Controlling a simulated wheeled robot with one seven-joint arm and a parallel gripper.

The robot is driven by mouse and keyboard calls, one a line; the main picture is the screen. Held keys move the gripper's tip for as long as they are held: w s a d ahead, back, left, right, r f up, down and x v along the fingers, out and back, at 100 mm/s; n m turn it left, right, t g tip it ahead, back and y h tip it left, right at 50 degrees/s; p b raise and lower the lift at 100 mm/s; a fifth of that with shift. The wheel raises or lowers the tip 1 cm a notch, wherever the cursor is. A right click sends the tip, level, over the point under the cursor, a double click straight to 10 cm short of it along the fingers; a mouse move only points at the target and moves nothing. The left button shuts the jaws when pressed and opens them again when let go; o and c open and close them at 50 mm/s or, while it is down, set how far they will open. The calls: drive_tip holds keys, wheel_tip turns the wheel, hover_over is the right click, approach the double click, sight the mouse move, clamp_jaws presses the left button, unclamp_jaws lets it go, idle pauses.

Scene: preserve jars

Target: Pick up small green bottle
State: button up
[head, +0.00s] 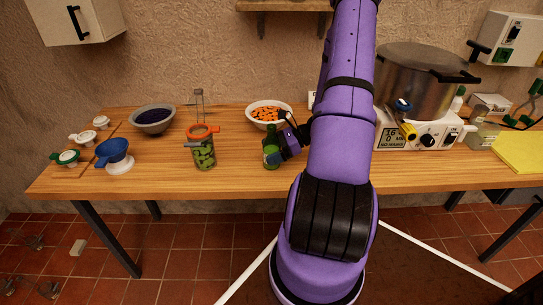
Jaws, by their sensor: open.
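The small green bottle (271,153) stands upright on the wooden table, near its front edge, left of my purple arm. My gripper (281,141) is at the bottle, beside its upper part, coming in from the right. The gripper is open. Part of the bottle's right side and top is hidden by the gripper. I cannot tell whether the fingers touch the bottle.
A bowl of orange pieces (265,107) stands just behind the bottle. A large pot (430,75) stands right of my arm.

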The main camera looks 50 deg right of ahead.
sight(272, 140)
drive_tip(key=shift+c, duration=0.5)
drive_tip(key=c, duration=1.1)
drive_tip(key=shift+r, duration=0.1)
drive_tip(key=shift+r, duration=0.85)
drive_tip(key=shift+s+r, duration=0.2)
drive_tip(key=shift+r, duration=0.75)
drive_tip(key=s+a, duration=0.1)
drive_tip(key=s, duration=0.4)
drive_tip(key=s+a+r, duration=0.1)
drive_tip(key=s+a, duration=0.1)
drive_tip(key=s, duration=0.3)
drive_tip(key=s+a, duration=0.2)
drive_tip(key=s, duration=0.2)
drive_tip(key=shift+s+r, duration=0.15)
drive_tip(key=shift+s, duration=0.25)
